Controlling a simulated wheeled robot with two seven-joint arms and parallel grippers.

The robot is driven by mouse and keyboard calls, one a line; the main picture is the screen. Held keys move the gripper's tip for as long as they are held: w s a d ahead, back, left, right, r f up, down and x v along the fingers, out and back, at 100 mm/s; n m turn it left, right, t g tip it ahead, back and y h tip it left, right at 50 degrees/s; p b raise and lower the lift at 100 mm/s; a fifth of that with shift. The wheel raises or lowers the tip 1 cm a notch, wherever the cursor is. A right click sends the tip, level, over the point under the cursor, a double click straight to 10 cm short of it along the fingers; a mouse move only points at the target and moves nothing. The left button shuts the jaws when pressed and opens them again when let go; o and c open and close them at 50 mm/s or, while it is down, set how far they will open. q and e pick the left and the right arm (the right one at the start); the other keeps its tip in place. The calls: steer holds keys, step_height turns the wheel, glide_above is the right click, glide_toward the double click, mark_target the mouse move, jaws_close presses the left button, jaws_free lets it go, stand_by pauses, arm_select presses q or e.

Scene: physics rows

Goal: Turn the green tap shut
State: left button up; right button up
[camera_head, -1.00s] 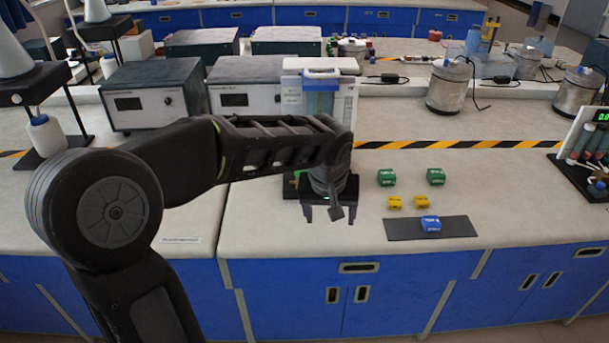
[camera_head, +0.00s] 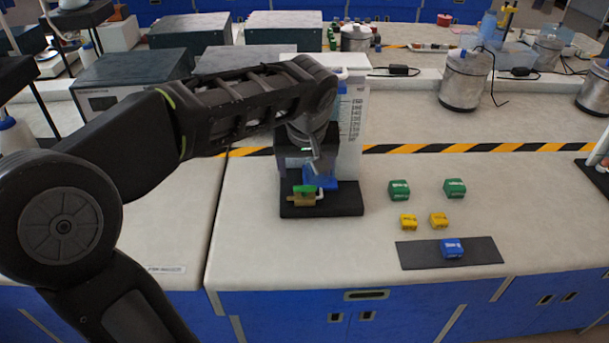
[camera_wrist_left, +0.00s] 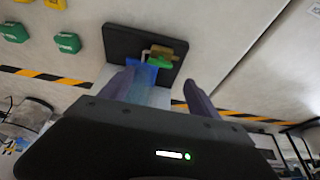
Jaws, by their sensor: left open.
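The green tap (camera_head: 304,189) sits on a small brass fitting (camera_head: 299,200) at the front of a black base (camera_head: 335,205). A blue part (camera_head: 322,181) is right beside it, with a clear graduated container behind. The tap also shows in the left wrist view (camera_wrist_left: 158,62), beyond and between my fingers. My left gripper (camera_head: 307,165) is open and empty, just above and behind the tap, apart from it as far as I can see. My left wrist hides part of the container. My right gripper is in neither view.
Two green blocks (camera_head: 399,190), two yellow blocks (camera_head: 408,221) and a blue block (camera_head: 452,249) on a dark mat (camera_head: 415,259) lie to the right. Grey instrument boxes (camera_head: 130,80) stand behind my arm. The bench between the base and its front edge is clear.

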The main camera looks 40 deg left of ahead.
mark_target(305, 186)
arm_select(q)
steer(key=shift+x, duration=3.95)
steer(key=c, duration=1.4)
